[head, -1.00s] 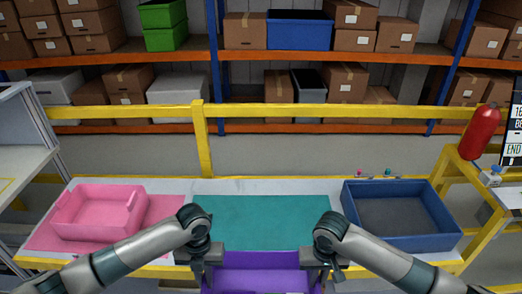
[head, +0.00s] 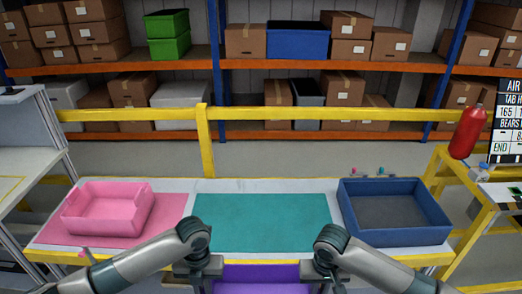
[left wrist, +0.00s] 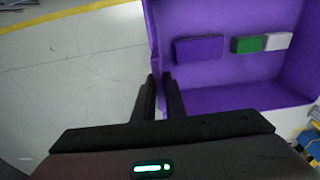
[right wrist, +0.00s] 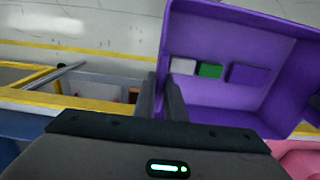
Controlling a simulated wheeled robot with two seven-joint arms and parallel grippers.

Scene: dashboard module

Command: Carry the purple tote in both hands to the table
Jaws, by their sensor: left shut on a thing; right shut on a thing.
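The purple tote (head: 262,278) is at the bottom centre of the head view, in front of the table (head: 185,189); its lower part is cut off. My left gripper (head: 205,272) is shut on the tote's left wall, and my right gripper (head: 318,270) on its right wall. In the left wrist view the fingers (left wrist: 163,92) straddle the tote wall (left wrist: 220,98). The right wrist view shows the other fingers (right wrist: 166,92) on the opposite wall. Inside the tote are a purple block (left wrist: 199,49), a green block (left wrist: 247,44) and a white block (left wrist: 278,41).
A pink tote (head: 108,208) stands on a pink mat at the table's left. A blue bin (head: 394,217) stands at the right. The teal mat (head: 262,222) between them is bare. A yellow rail (head: 300,113) runs behind; a red extinguisher (head: 467,132) stands right.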

